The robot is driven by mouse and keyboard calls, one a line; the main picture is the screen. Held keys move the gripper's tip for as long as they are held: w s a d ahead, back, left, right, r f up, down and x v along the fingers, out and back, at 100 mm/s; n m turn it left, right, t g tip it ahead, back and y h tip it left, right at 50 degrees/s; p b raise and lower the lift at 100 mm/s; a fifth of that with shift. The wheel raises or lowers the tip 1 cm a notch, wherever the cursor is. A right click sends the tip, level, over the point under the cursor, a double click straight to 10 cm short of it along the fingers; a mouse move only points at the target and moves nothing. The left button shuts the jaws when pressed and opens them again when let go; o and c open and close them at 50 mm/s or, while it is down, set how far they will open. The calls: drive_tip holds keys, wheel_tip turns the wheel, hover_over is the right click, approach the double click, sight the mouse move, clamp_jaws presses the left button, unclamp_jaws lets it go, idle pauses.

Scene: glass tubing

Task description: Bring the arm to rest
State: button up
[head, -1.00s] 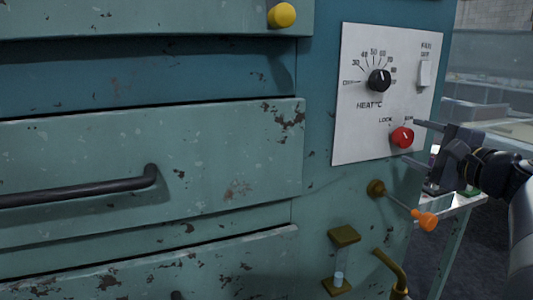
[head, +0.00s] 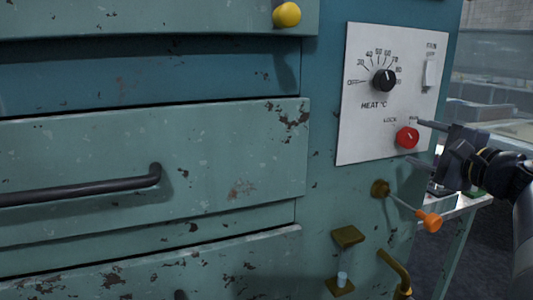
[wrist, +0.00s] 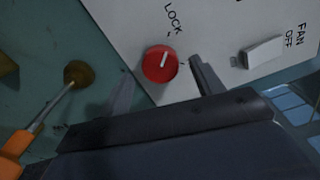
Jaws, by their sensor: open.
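My gripper (head: 428,145) is at the right in the head view, beside the white control panel (head: 358,140). Its fingers are apart, with nothing between them in the head view. The red knob (head: 407,137) lies just left of the fingertips. In the wrist view the red knob (wrist: 160,64) shows beyond the gripper (wrist: 160,88), between the two fingers; I cannot tell any contact. Its white mark points away from the word LOCK. My arm runs off the right edge of the head view.
A black heat dial (head: 384,80) and a white fan switch (head: 429,74) sit above. A bench (head: 462,203) stands behind at right.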

drive_tip(key=v, duration=0.8)
drive_tip(key=x, duration=1.1)
drive_tip(key=shift+r+p, duration=0.25)
drive_tip(key=shift+p, duration=0.15)
drive_tip(key=shift+s+r+m+p, duration=0.1)
drive_tip(key=shift+s+m+p, duration=0.1)
drive_tip(key=shift+m+p, duration=0.7)
drive_tip(key=m+p, duration=0.7)
drive_tip(key=p, duration=0.2)
drive_tip(key=shift+m, duration=0.3)
drive_tip(key=m+p, duration=0.6)
drive_tip(key=p, duration=0.2)
drive_tip(key=shift+m+p, duration=1)
drive_tip(key=shift+p, duration=0.25)
drive_tip(key=shift+f+m+p, duration=0.25)
drive_tip(key=shift+m+p, duration=0.05)
drive_tip(key=shift+m, duration=0.1)
